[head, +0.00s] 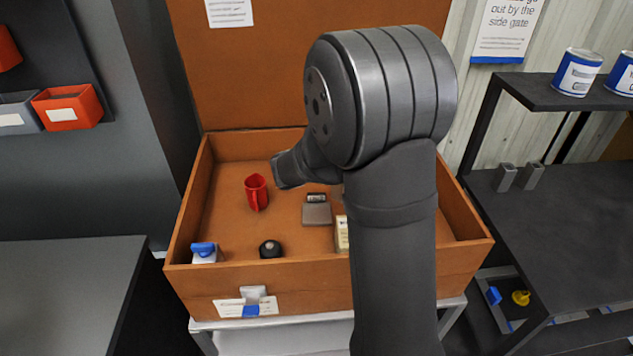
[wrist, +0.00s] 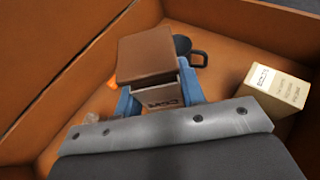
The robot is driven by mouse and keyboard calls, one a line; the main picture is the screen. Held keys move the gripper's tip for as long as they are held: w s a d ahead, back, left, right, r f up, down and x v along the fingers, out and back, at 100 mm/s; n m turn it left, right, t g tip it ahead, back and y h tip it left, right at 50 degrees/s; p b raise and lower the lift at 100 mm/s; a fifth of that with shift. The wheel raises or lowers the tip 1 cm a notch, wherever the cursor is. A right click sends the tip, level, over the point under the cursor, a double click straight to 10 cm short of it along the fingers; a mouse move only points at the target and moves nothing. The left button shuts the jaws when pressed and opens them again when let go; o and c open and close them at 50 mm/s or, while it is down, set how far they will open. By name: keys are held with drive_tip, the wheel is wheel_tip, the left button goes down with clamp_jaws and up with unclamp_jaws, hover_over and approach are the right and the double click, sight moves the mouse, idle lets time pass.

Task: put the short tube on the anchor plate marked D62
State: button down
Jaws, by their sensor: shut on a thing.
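In the wrist view my gripper (wrist: 163,98) has its blue fingers closed on the two sides of a block-like thing (wrist: 150,58). Its broad face looks brown, and the end towards me is grey with dark lettering that I cannot read surely. I cannot tell whether it is the short tube. In the head view my arm hides the gripper and what it holds. A small grey plate (head: 316,214) with a pale label lies on the floor of the orange crate (head: 215,272); its marking is too small to read. Two short grey upright pieces (head: 505,178) stand on the right bench.
In the crate are a red mug (head: 256,192), a black round thing (head: 270,249), a blue-topped white item (head: 204,252) and a cream box (head: 342,235), also in the wrist view (wrist: 275,92). A black handled thing (wrist: 190,50) is behind the held thing. The crate's walls surround this space.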

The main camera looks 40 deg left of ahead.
drive_tip(key=s+a+f, duration=0.2)
drive_tip(key=a+f, duration=0.4)
drive_tip(key=f, duration=0.2)
drive_tip(key=shift+a, duration=0.4)
drive_tip(key=shift+f, duration=0.2)
drive_tip(key=c, duration=0.9)
unclamp_jaws()
drive_tip(key=shift+s, duration=0.1)
drive_tip(key=v, duration=1.2)
drive_tip(key=shift+r, duration=0.15)
